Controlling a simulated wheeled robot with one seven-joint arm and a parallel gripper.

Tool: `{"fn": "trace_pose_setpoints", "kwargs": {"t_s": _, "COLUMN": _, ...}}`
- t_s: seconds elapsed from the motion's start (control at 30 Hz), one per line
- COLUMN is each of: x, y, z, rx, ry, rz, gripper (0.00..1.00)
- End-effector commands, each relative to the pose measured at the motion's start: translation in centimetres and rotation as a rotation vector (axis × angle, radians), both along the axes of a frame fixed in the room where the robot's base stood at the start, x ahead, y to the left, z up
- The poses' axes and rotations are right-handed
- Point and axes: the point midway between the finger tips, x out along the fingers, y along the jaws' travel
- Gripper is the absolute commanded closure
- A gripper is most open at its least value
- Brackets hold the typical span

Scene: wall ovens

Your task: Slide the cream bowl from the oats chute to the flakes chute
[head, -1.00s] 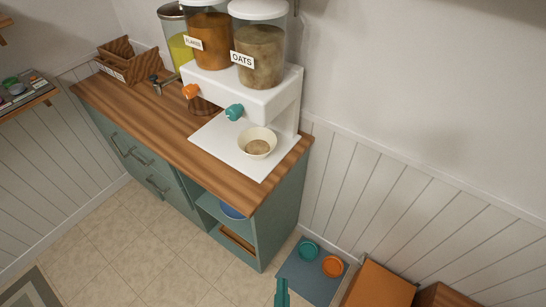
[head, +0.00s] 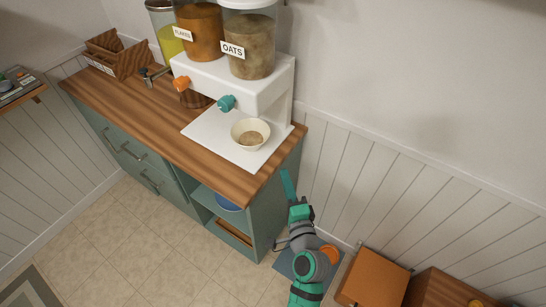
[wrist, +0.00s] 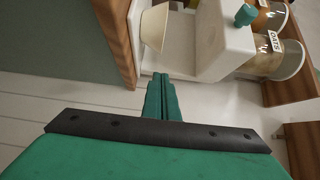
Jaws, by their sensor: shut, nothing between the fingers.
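The cream bowl (head: 250,134) sits upright on the white base of the dispenser, below the teal knob of the oats chute (head: 227,103), with some oats-coloured food in it. The flakes chute (head: 181,84) has an orange knob and is further left. My gripper (head: 287,183) is right of the counter's right end, apart from the bowl. In the wrist view my gripper's fingers (wrist: 161,82) are together and empty, just below the bowl (wrist: 155,27) in the picture.
The white dispenser (head: 262,89) carries the oats and flakes jars. The wooden counter (head: 150,122) has bare room to the left. A wooden crate (head: 117,60) stands at its far end. A white panelled wall (head: 400,190) is on the right. Orange boxes stand on the floor.

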Motion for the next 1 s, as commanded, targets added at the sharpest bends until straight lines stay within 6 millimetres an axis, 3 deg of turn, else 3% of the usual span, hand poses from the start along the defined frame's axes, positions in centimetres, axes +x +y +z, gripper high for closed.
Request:
{"fn": "trace_pose_setpoints", "kwargs": {"t_s": 0.17, "x": 1.8, "y": 0.3, "z": 0.1, "rx": 0.000, "ry": -0.002, "rz": 0.002, "gripper": 1.00}}
{"fn": "trace_pose_setpoints", "kwargs": {"t_s": 0.63, "x": 10.0, "y": 1.8, "z": 0.1, "rx": -0.001, "ry": -0.002, "rz": 0.001, "gripper": 1.00}}
{"fn": "trace_pose_setpoints", "kwargs": {"t_s": 0.8, "x": 11.2, "y": 4.3, "z": 0.0, "rx": -0.003, "ry": -0.001, "rz": 0.008, "gripper": 1.00}}
{"fn": "trace_pose_setpoints", "kwargs": {"t_s": 1.0, "x": 11.9, "y": 5.1, "z": 0.0, "rx": -0.001, "ry": 0.000, "rz": 0.004, "gripper": 1.00}}
